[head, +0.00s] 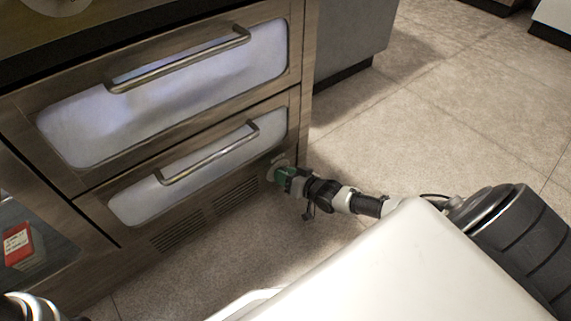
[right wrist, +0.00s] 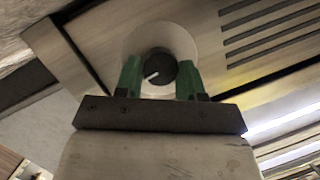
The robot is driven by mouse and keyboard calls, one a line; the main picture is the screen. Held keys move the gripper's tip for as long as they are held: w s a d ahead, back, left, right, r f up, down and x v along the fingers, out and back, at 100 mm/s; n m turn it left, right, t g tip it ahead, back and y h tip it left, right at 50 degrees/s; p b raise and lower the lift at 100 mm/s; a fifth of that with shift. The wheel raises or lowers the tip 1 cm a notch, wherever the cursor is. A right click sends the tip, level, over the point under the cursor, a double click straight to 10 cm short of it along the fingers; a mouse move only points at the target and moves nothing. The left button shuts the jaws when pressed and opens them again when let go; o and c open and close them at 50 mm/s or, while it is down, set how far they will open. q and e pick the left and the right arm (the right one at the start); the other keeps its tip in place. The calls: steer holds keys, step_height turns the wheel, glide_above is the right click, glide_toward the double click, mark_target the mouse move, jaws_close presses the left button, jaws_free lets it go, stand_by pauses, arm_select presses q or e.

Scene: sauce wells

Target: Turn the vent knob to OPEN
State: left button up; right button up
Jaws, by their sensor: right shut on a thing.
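The vent knob (right wrist: 160,68) is a small black round knob with a white pointer line, on a pale round plate (right wrist: 148,36) in the right wrist view. Its pointer aims toward the lower left of that view. No lettering is readable on the plate. My right gripper (right wrist: 161,75) has its green fingers on either side of the knob, shut on it. In the head view my right gripper (head: 283,175) is at the low right corner of the cabinet front and mostly hides the knob. A metallic part at the lower left edge may be my left arm; its gripper does not show.
Slotted vent grilles (head: 178,236) lie beside the knob, below the lower drawer (head: 130,206). Two drawers with bar handles (head: 180,68) are above. A red-labelled box (head: 17,246) is in an opening at the left. Open tiled floor (head: 470,110) lies to the right.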

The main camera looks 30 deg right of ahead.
steer(key=shift+f+m+b, duration=0.1)
steer(key=shift+m+b, duration=0.25)
steer(key=shift+m, duration=0.05)
stand_by(0.4)
steer(key=o, duration=0.9)
steer(key=shift+s+d+r, duration=0.1)
steer(key=shift+s+r, duration=0.1)
steer(key=p+v, duration=0.6)
steer(key=v, duration=0.4)
steer(key=shift+s+d+f+p, duration=0.1)
steer(key=shift+s+d+p, duration=0.05)
steer(key=shift+p, duration=0.15)
